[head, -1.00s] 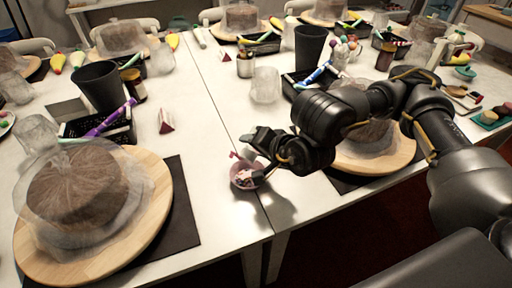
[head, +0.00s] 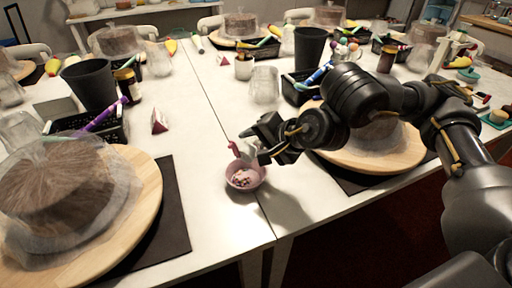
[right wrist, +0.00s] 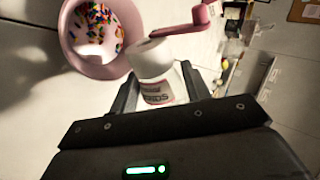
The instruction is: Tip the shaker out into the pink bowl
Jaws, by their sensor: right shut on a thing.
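The pink bowl (head: 261,178) stands on the white table near its front edge, with small bits of sprinkles inside. In the right wrist view the bowl (right wrist: 68,42) shows many-coloured sprinkles. My right gripper (head: 262,146) is just behind and right of the bowl in the head view. It is shut on the white shaker (right wrist: 153,62), whose body and printed label show between the fingers in the right wrist view. A pink part (right wrist: 192,22) shows beside the shaker's end; a pink piece also shows above the bowl in the head view. The shaker's exact tilt is unclear. My left gripper is not in view.
Covered cakes on wooden turntables stand at left (head: 150,205) and right (head: 405,155), the right one partly behind my arm. A clear glass (head: 264,85), a red-and-white wedge (head: 158,121) and black trays stand farther back. The table left of the bowl is clear.

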